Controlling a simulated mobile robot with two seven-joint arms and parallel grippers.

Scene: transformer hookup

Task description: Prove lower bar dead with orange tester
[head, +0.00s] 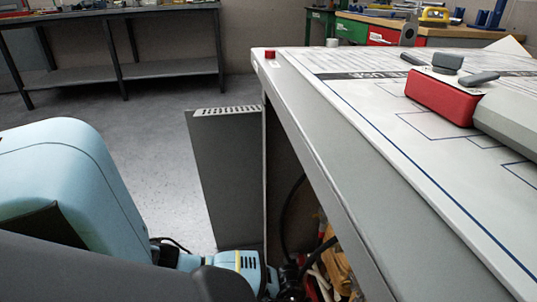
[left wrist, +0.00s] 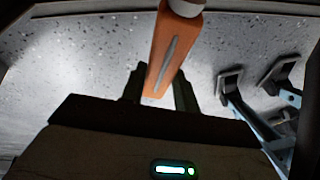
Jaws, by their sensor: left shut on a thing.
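My left gripper (left wrist: 158,88) is shut on the orange tester (left wrist: 172,50) in the left wrist view. The tester has a grey strip along its body and a pale end at the top edge of the picture. In the head view my left arm reaches low to the cabinet opening; the gripper there is dark and mostly hidden. The tester cannot be made out in the head view. The lower bar cannot be made out in either view. My right gripper is not in view.
The grey cabinet (head: 340,170) has an open side panel (head: 225,180) left of its dark opening. Cables and yellow-brown parts (head: 338,265) show inside. Benches stand behind.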

